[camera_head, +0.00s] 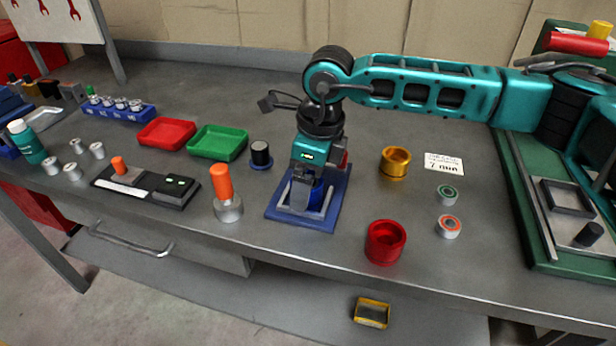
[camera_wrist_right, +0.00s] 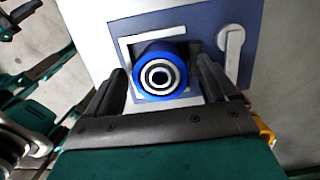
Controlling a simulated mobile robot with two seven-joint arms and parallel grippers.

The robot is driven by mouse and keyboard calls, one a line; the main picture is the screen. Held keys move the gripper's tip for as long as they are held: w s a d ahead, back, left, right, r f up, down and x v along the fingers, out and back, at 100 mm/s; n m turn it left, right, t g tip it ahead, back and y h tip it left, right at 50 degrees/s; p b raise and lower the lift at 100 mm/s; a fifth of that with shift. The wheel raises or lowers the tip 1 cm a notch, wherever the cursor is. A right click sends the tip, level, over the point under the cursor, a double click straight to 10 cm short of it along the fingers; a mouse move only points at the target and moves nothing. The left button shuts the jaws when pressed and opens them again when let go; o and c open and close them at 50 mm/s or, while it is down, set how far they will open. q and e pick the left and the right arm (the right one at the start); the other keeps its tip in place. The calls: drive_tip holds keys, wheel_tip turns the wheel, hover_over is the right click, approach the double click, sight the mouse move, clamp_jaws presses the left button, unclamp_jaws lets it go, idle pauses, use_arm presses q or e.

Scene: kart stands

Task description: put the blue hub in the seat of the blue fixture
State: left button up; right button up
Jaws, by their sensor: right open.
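The blue fixture (camera_head: 277,212) is a flat blue plate with light grey angled rails, on the bench near its front edge. The blue hub (camera_head: 317,190) stands between those rails, partly hidden by my gripper in the head view. In the right wrist view the hub (camera_wrist_right: 160,75) shows its round blue rim with a metal ring and dark bore, inside the rail corner on the fixture plate (camera_wrist_right: 205,25). My right gripper (camera_wrist_right: 165,85) points down over it, open, one finger on each side. I cannot tell how deep the hub sits. My left gripper is out of view.
A grey lever (camera_wrist_right: 231,45) stands on the fixture beside the hub. A red hub (camera_head: 385,243), a gold hub (camera_head: 395,164) and two small rings (camera_head: 448,195) lie to the right. An orange-handled tool (camera_head: 223,183) and a black cylinder (camera_head: 260,153) stand to the left. Trays (camera_head: 218,142) are behind.

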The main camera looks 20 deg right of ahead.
drive_tip(key=shift+r, duration=0.3)
wheel_tip(320, 180, up, 12)
drive_tip(key=s+d, duration=0.1)
drive_tip(key=shift+d+f, duration=0.2)
drive_tip(key=shift+d, duration=0.05)
